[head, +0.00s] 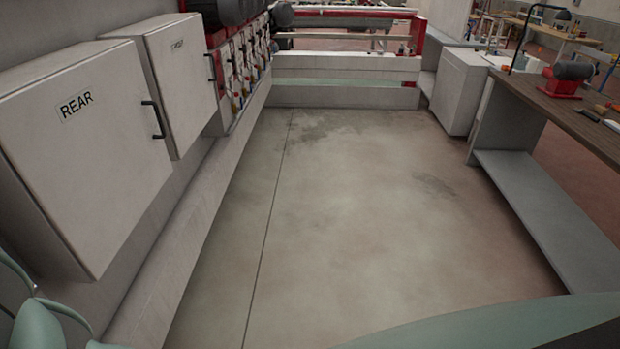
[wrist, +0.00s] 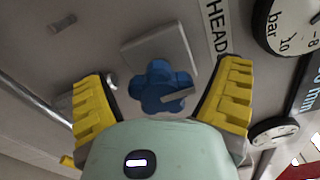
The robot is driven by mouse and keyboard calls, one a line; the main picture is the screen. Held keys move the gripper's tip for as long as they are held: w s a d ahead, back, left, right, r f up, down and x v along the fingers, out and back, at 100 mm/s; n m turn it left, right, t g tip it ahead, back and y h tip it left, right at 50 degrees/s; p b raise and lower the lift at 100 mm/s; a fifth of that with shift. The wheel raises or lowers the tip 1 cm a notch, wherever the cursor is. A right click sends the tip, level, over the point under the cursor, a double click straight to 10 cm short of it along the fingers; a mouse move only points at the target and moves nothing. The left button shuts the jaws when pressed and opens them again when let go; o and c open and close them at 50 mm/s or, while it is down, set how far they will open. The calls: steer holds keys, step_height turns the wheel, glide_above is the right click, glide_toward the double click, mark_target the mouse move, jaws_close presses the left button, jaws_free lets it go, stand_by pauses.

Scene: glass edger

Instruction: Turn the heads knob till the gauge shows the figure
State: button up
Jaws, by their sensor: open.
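In the wrist view, the blue lobed knob (wrist: 160,88) with a grey bar across it shows in front of a light plate, near a label (wrist: 215,35) reading "HEAD", its end hidden. My gripper (wrist: 163,70) is open, one yellow finger on each side of the knob, with gaps on both sides. I cannot tell how deep the fingers reach. A round gauge (wrist: 288,24) marked "bar", with 8 and 10 showing, is cut off at the top right; its needle is not clear. The head view shows neither my gripper nor the knob.
In the head view, a REAR cabinet (head: 85,150) stands left and a workbench (head: 555,105) right. The floor (head: 340,200) between is clear.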

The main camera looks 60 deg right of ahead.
steer(key=shift+s, duration=0.1)
steer(key=v, duration=1.2)
stand_by(0.4)
stand_by(0.6)
